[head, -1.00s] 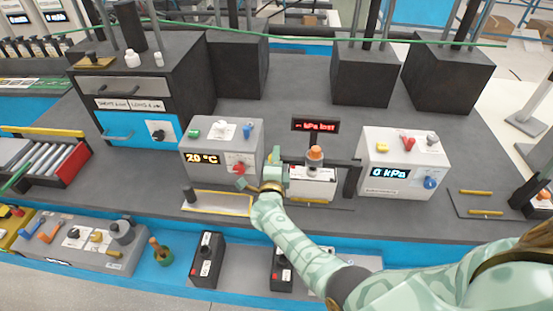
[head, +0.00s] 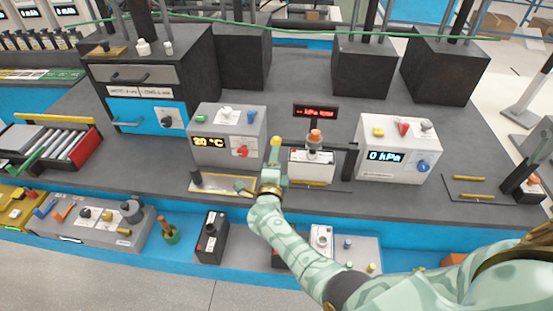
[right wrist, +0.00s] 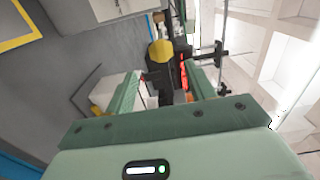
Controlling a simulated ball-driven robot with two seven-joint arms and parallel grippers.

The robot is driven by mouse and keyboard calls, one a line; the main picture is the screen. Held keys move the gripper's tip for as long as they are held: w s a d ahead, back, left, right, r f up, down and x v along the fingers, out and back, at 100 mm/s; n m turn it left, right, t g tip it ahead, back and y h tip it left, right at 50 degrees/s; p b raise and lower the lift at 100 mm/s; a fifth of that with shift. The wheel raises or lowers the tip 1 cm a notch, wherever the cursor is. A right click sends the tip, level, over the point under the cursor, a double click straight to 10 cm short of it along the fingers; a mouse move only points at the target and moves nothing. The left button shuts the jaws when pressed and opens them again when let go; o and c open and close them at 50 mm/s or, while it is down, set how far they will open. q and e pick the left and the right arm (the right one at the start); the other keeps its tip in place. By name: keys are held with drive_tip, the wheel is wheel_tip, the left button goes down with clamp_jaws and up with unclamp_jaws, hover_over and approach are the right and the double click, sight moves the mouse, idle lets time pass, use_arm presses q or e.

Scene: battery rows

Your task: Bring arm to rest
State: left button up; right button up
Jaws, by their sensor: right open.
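My right arm reaches in from the lower right of the head view. My right gripper (head: 262,168) is over the grey bench top, in front of the gap between the 20 °C box (head: 228,135) and the small white unit with an orange knob (head: 312,163). Its fingers are apart, with nothing seen held. The right wrist view shows the two green fingers (right wrist: 165,85) spread. A yellow rounded piece (right wrist: 160,52) shows beyond them; I cannot tell if they touch it. My left gripper is not in view.
A yellow-edged tray (head: 210,187) lies left of the gripper. The 0 kPa box (head: 398,150) stands right, under no visible cover. A black battery (head: 211,238) stands on the lower front ledge. A dark cabinet (head: 150,75) is at the back left.

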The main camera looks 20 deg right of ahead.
drive_tip(key=s+a+n+g+y, duration=0.1)
drive_tip(key=s+a+n+y, duration=0.35)
drive_tip(key=n, duration=0.75)
drive_tip(key=s+a+n+g+y, duration=0.1)
drive_tip(key=s+a+n+y, duration=0.1)
drive_tip(key=s+n+y, duration=0.8)
drive_tip(key=s+d+r+n+g+h, duration=0.2)
drive_tip(key=s+d+n+g+h, duration=0.1)
drive_tip(key=s+d+n+h, duration=0.4)
drive_tip(key=s+d+r+n+g+h, duration=0.25)
drive_tip(key=s+d+g, duration=0.2)
drive_tip(key=s, duration=0.45)
drive_tip(key=s+a+f+g+y+b, duration=0.1)
drive_tip(key=s+a+f+b, duration=0.1)
drive_tip(key=f, duration=1.3)
drive_tip(key=s+a+f+g+y+b, duration=0.1)
drive_tip(key=s+a+f+y, duration=0.15)
drive_tip(key=f, duration=1.25)
use_arm(q)
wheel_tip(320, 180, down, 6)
drive_tip(key=b, duration=0.3)
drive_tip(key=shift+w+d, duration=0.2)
use_arm(e)
drive_tip(key=s+f+m+g, duration=0.3)
drive_tip(key=s+f+m, duration=0.1)
drive_tip(key=s+f, duration=1.4)
drive_tip(key=shift+s+y, duration=0.35)
drive_tip(key=shift+s, duration=0.3)
